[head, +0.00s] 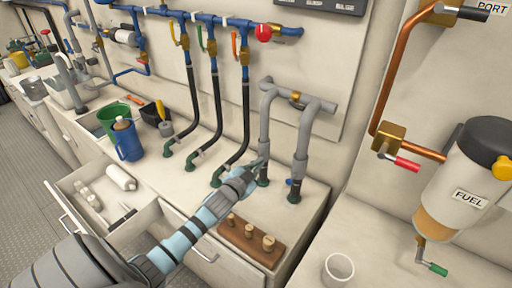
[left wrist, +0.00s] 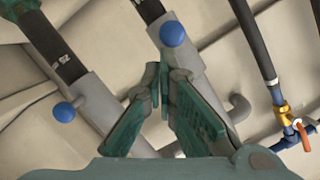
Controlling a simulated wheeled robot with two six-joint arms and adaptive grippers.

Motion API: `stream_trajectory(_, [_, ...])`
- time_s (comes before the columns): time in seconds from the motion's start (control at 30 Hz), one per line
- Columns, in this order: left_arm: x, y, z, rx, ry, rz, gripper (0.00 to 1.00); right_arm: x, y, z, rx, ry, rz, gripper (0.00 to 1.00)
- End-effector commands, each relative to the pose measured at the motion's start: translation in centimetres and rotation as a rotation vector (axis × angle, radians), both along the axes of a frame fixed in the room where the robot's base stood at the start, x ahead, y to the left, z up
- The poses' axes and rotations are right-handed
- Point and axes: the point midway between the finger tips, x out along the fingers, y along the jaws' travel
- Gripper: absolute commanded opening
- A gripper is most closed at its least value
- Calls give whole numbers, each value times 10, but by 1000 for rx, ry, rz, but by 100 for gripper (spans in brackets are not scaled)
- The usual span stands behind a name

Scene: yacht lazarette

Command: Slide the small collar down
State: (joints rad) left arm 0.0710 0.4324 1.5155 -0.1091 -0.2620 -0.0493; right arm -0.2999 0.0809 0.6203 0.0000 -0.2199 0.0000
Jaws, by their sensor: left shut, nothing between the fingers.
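In the left wrist view, two grey collars, each with a blue knob, sit around black pipe sections with white markings. One collar (left wrist: 97,103) is at the left, the other (left wrist: 186,60) at upper centre; I cannot tell which is the small one. My left gripper (head: 261,166) is shut and empty at the left pipe's lower end. Its closed fingertips also show in the left wrist view (left wrist: 160,76), close to the upper-centre collar; contact is unclear. The gripper hides part of that pipe.
Several black hoses (head: 217,112) run down left of the pipes. A wooden block with pegs (head: 250,247) lies in front of them. An open drawer (head: 84,185) juts out at left, near a blue jug (head: 128,146). A FUEL canister (head: 470,170) is at right.

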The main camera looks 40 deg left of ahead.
Motion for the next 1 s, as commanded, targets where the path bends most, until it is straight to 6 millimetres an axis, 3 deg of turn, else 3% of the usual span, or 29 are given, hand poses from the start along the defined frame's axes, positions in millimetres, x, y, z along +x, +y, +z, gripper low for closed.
stream_trajectory(0.23, [0, -5, 10, -1, 2, -1, 0, 0, -1, 12, -1, 0, 0, 36])
stream_trajectory(0.43, [3, -29, 45, -2, 0, -8, 0, 0, -1, 52, -1, 1, 0, 36])
stream_trajectory(0.6, [-53, -36, 44, 5, 3, -10, 0, 0, -1, 41, -1, 0, 0, 36])
stream_trajectory(0.7, [-76, -40, 49, 4, 2, -10, 0, 0, -1, 38, -1, 0, 0, 36])
stream_trajectory(0.8, [-89, -42, 52, 3, 1, -9, 0, 0, 0, 37, 0, 0, 0, 36])
stream_trajectory(1.0, [-95, -43, 54, 1, -1, -8, 0, 0, 2, 37, 3, 1, -1, 36])
